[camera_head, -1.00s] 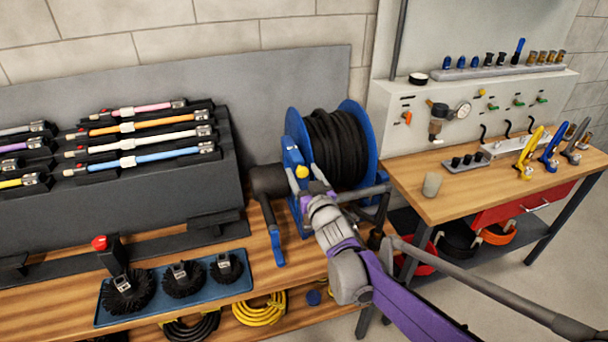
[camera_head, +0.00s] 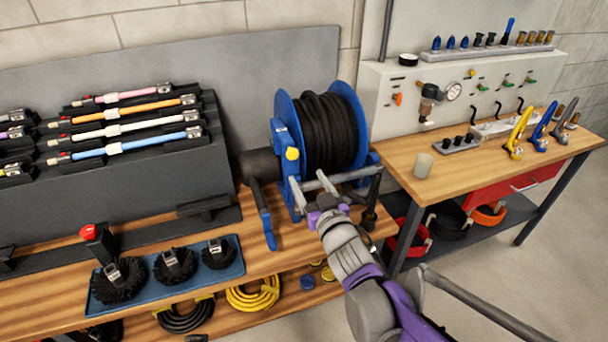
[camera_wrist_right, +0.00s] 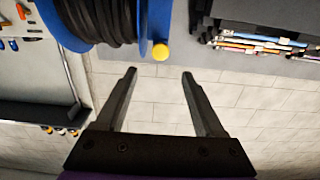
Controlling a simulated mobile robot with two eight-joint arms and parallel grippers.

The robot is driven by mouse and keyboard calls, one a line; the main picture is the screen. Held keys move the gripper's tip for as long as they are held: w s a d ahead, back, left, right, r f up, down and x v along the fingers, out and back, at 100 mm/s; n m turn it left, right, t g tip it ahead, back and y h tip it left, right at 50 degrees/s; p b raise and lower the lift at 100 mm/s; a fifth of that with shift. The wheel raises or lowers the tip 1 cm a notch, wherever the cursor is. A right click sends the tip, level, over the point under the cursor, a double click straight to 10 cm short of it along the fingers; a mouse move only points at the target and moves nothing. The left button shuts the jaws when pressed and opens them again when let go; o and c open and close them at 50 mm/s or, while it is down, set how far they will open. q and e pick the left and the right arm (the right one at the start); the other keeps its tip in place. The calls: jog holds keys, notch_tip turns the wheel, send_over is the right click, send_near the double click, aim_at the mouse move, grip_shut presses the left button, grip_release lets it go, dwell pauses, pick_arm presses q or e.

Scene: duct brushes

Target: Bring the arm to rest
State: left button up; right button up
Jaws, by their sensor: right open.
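My right gripper (camera_head: 318,184) is at the centre of the head view, in front of the blue hose reel (camera_head: 283,165). Its arm reaches up from the lower right. In the right wrist view the two dark fingers (camera_wrist_right: 159,75) stand apart with nothing between them. The wrist view shows the reel's black hose (camera_wrist_right: 100,18) and a yellow knob (camera_wrist_right: 160,52) beyond the fingertips. In the head view the gripper overlaps the reel's lower front; I cannot tell how close it is. My left gripper is in neither view.
A dark rack (camera_head: 110,210) with coloured rods stands at left. A blue tray (camera_head: 232,273) of black brushes lies on the left bench. The right wooden bench (camera_head: 470,180) holds a grey cup (camera_head: 423,166) and coloured tools. Floor (camera_head: 560,260) shows clear at lower right.

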dwell(0.4)
jog(key=s+d+f+m+g+h, duration=0.25)
jog(key=s+d+f+h, duration=0.2)
jog(key=d, duration=0.35)
jog(key=s+d+f+g, duration=0.2)
jog(key=s+f+g, duration=0.1)
jog(key=s, duration=0.5)
jog(key=s+d+f+g, duration=0.2)
jog(key=s+f+g, duration=0.1)
jog(key=s+f, duration=0.3)
jog(key=s+d+f+m+g+h, duration=0.1)
jog(key=s+d+f+g, duration=0.1)
jog(key=s, duration=0.7)
notch_tip(320, 180, down, 3)
jog(key=shift+s+d+r+g+p, duration=0.2)
jog(key=shift+s+d+g+p, duration=0.1)
jog(key=shift+s+g+p, duration=0.25)
jog(key=shift+w, duration=0.2)
